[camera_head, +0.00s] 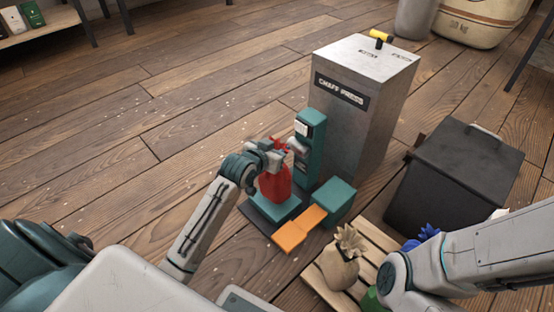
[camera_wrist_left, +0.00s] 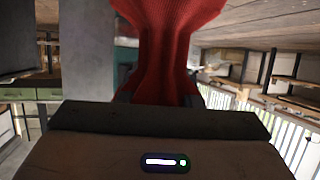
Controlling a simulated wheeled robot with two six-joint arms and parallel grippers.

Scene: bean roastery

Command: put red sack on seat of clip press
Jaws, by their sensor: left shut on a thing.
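The red sack (camera_head: 275,184) hangs upright in my left gripper (camera_head: 277,158), which is shut on its gathered neck. In the left wrist view the red sack (camera_wrist_left: 168,45) fills the upper middle, pinched between the fingers. The clip press (camera_head: 311,130) is teal, with an upright column, a low seat (camera_head: 267,208) and an orange pedal (camera_head: 300,228). The sack's bottom is at the seat, in front of the column; I cannot tell whether it touches. My right gripper is not in view; only my right arm shows at the lower right.
A grey chaff press cabinet (camera_head: 365,95) stands behind the clip press. A dark lidded bin (camera_head: 455,175) is to the right. A wooden pallet (camera_head: 318,280) holds a tan sack (camera_head: 340,258), with blue and green sacks partly hidden by my right arm. The floor at left is open.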

